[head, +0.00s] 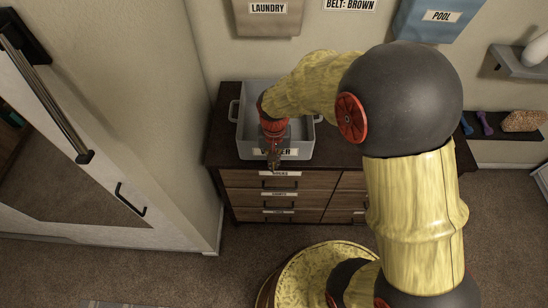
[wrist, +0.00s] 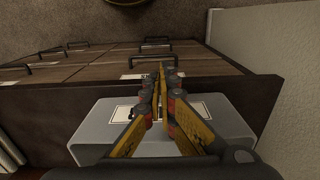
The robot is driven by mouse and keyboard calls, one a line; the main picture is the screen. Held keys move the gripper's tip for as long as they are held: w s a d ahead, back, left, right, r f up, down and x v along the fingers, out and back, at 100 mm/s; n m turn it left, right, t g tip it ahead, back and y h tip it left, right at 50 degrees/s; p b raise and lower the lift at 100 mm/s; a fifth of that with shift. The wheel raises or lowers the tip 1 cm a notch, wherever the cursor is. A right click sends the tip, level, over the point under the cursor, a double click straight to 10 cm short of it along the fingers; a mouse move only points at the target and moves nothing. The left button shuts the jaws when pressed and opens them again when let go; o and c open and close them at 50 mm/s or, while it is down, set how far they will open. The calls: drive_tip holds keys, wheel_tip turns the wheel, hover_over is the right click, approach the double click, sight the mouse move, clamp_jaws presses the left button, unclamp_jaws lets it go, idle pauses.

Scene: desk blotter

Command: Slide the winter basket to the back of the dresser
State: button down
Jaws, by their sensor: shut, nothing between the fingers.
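The winter basket (head: 303,151) is a grey open bin with side handles, upright on the left part of the dark dresser top (head: 345,156). Its front label is partly covered by my gripper (head: 274,160). My gripper points down at the basket's front side, its fingers closed together and empty. In the wrist view the shut fingers (wrist: 161,82) stretch across the grey basket (wrist: 95,133) and its label toward the dresser's front edge. I cannot tell whether they touch the basket. The gap between basket and wall is unclear.
Labelled drawers with dark handles (head: 277,184) fill the dresser front. A wall stands close on the left, with a white mirrored door (head: 60,160). Labelled bags (head: 268,18) hang above the dresser. A dark shelf (head: 500,128) with small items is on the right.

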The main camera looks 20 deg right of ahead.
drive_tip(key=w+d+f+b, duration=0.1)
drive_tip(key=w+f+b, duration=0.1)
drive_tip(key=w+f, duration=0.2)
drive_tip(key=shift+d+f, duration=0.15)
drive_tip(key=shift+f, duration=0.15)
drive_tip(key=shift+w+d, duration=0.1)
drive_tip(key=shift+w, duration=0.15)
drive_tip(key=w+d, duration=0.1)
drive_tip(key=w, duration=0.2)
drive_tip(key=w+d+p, duration=0.1)
drive_tip(key=w, duration=0.2)
drive_tip(key=w+d+p, duration=0.1)
drive_tip(key=w, duration=0.3)
drive_tip(key=shift+w+d, duration=0.1)
drive_tip(key=shift+d, duration=0.05)
